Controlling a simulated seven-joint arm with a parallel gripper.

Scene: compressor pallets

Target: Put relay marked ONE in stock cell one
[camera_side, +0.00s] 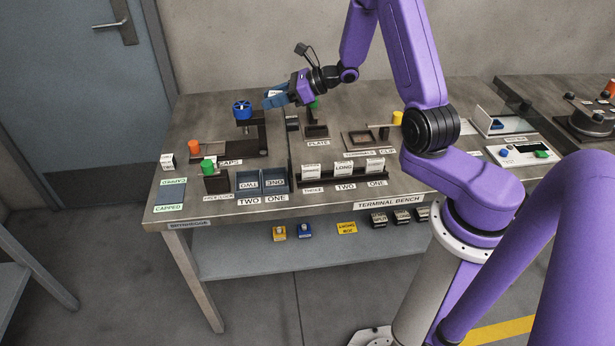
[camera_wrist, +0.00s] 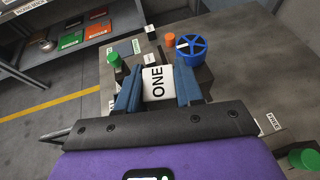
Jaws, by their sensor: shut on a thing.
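The relay marked ONE (camera_wrist: 158,83) is a white block with black lettering, seen in the wrist view. My gripper (camera_wrist: 158,90) is shut on it, with one blue finger on each side. In the side view my gripper (camera_side: 274,98) is held above the back of the bench, right of the blue handwheel. Stock cell one (camera_side: 275,182) is the right of two blue-grey open bins near the front edge, with a ONE label in front. The cell marked TWO (camera_side: 247,182) adjoins it on the left.
A dark press with a blue handwheel (camera_side: 242,110) stands behind the cells. A green-topped dark block (camera_side: 208,168) is left of them. A dark rack with white cards (camera_side: 343,172) is to their right. An orange cap (camera_side: 194,147) stands at the left.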

